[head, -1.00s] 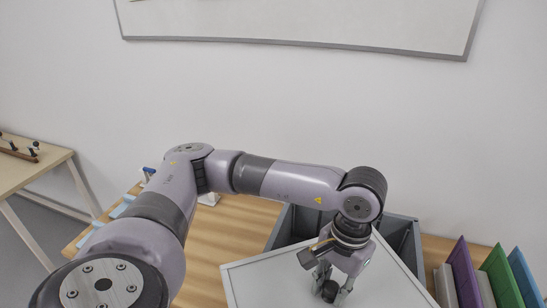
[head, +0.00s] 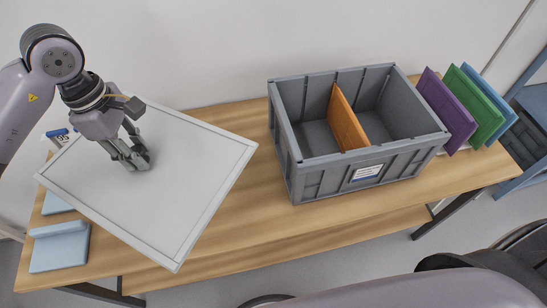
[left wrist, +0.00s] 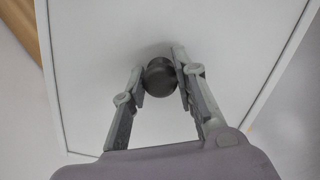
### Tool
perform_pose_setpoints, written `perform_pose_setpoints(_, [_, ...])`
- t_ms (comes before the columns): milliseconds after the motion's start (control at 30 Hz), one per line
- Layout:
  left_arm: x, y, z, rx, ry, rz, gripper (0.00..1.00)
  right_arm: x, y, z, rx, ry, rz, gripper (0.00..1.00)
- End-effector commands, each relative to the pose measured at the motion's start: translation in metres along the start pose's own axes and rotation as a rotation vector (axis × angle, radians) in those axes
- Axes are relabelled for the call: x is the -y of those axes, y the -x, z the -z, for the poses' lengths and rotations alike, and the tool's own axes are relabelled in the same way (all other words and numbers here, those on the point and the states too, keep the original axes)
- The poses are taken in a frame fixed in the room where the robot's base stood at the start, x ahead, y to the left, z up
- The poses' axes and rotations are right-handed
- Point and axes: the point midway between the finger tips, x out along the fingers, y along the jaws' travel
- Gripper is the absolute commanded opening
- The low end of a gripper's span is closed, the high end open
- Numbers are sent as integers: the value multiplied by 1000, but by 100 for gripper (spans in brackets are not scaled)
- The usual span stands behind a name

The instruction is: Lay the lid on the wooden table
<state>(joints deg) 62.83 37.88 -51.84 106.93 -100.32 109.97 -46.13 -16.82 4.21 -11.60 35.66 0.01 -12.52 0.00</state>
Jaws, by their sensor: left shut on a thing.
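The lid (head: 180,200) is a large light-grey panel with a raised rim. In the head view it is at the left, turned at an angle over the wooden table (head: 245,215). My left gripper (head: 138,162) is shut on the lid's dark round knob (left wrist: 160,77), which shows between the fingers in the left wrist view. I cannot tell whether the lid touches the table; its front corner reaches near the table's front edge. The lid also fills most of the left wrist view (left wrist: 235,50). My right gripper is not in view.
An open grey crate (head: 340,175) with an orange divider (head: 345,120) stands right of the lid. Purple (head: 445,108), green (head: 475,103) and blue panels (head: 492,95) stand at the right. Light-blue items (head: 60,248) lie at the left. Bare table lies between lid and crate.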

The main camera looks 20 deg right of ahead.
Motion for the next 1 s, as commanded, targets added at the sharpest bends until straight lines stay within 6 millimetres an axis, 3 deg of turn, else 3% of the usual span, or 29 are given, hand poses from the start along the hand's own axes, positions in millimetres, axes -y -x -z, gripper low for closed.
perform_pose_setpoints(100, [-15, -10, 0, 3, 263, -33, 0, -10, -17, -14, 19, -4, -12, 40])
perform_pose_setpoints(300, [-28, -13, 2, -1, 563, -69, 0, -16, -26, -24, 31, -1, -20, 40])
perform_pose_setpoints(667, [-32, -17, 3, -2, 649, -79, 0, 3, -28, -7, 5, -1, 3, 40])
perform_pose_setpoints(767, [-31, -33, 4, 0, 649, -75, 0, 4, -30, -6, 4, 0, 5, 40])
perform_pose_setpoints(1000, [-30, -94, 12, -3, 649, -72, 0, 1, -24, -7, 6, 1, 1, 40])
